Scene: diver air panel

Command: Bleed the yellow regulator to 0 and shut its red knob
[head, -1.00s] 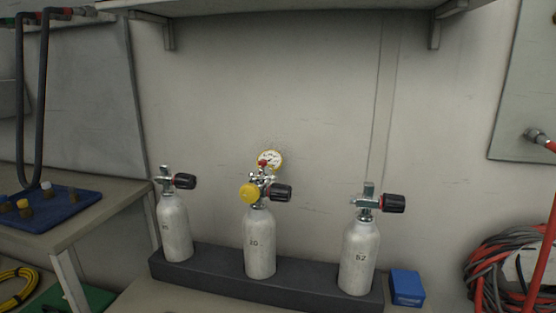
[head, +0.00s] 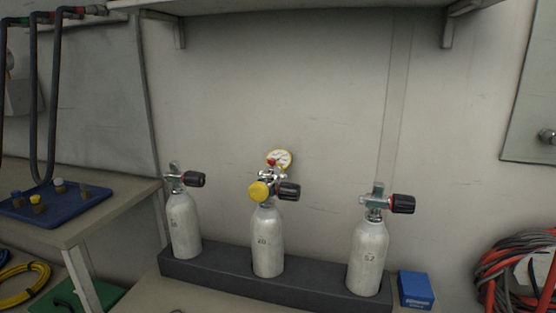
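The yellow regulator (head: 259,191) is mounted on top of the middle silver cylinder (head: 267,243) in the head view. Its round gauge (head: 280,158) with a yellow rim stands behind and above it; the needle is too small to read. A small red knob (head: 271,163) sits beside the gauge, at its left edge; whether it is open or shut cannot be told. A black valve handwheel (head: 289,191) points right from the same cylinder. Neither of my grippers is in view.
Similar cylinders with black handwheels stand at left (head: 185,226) and right (head: 368,257) in a dark rack (head: 220,275). A blue box (head: 415,290) lies right of the rack. A shelf (head: 310,10) overhangs above. A blue tray (head: 80,209) sits on the left bench; hoses (head: 512,267) are coiled at right.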

